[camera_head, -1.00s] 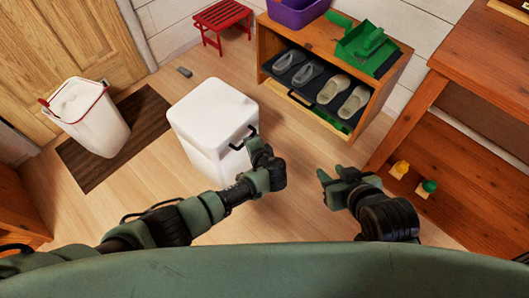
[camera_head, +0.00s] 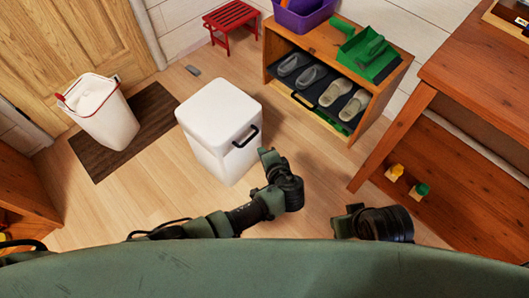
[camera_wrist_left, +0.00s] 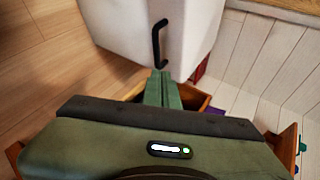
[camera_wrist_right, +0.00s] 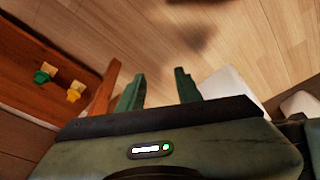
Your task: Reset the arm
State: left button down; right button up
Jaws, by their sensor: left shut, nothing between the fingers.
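My left gripper (camera_head: 267,156) is in the lower middle of the head view, just below and right of a white box (camera_head: 205,115) with a black handle (camera_head: 246,137). In the left wrist view my left gripper's fingers (camera_wrist_left: 162,78) are together and empty, pointing at the box with the handle (camera_wrist_left: 159,45). A gap shows between fingers and handle in the head view. My right gripper (camera_head: 346,219) is low and right of centre, mostly hidden behind its own wrist. In the right wrist view my right gripper's fingers (camera_wrist_right: 157,88) are spread, with only floor between them.
A wooden shelf (camera_head: 325,43) with shoes and a green dustpan (camera_head: 364,52) stands ahead. A wooden desk (camera_head: 470,80) is at the right. A white bin (camera_head: 104,112) stands on a brown mat (camera_head: 150,112) at left. A red stool (camera_head: 231,17) is behind. Floor is clear around the box.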

pick_arm(q)
jog(key=shift+s+d+r, duration=0.15)
jog(key=shift+s+d, duration=0.1)
jog(key=shift+s, duration=0.15)
pick_arm(e)
jog(key=shift+w+f, duration=0.1)
jog(key=shift+f, duration=0.3)
